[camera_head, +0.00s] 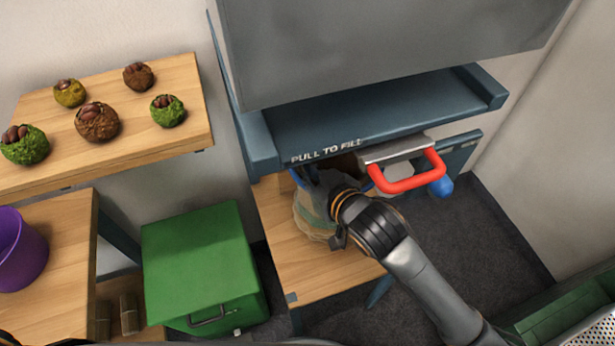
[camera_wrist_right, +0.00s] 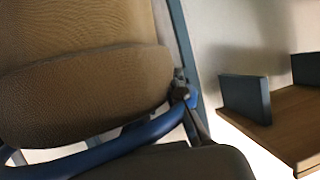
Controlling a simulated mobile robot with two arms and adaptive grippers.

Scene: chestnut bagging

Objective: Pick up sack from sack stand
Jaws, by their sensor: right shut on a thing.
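A beige cloth sack (camera_head: 309,217) with a greenish band stands over a light wooden table (camera_head: 315,275), below the grey-blue filling machine (camera_head: 375,112). My right gripper (camera_head: 337,203) reaches in from the lower right and is shut on the sack near its upper part. The gripper covers the sack's right side, and the machine's front edge hides part of its top. The right wrist view shows brown woven cloth (camera_wrist_right: 85,90) up close and a blue curved tube (camera_wrist_right: 110,145) running beside it. My left gripper is not in view.
A red handle (camera_head: 408,178) and a blue ball (camera_head: 440,187) are close right of my right gripper. A green box (camera_head: 200,258) stands left of the table. A wooden shelf (camera_head: 165,98) holds several chestnut burrs. A purple bucket (camera_head: 18,250) is at far left.

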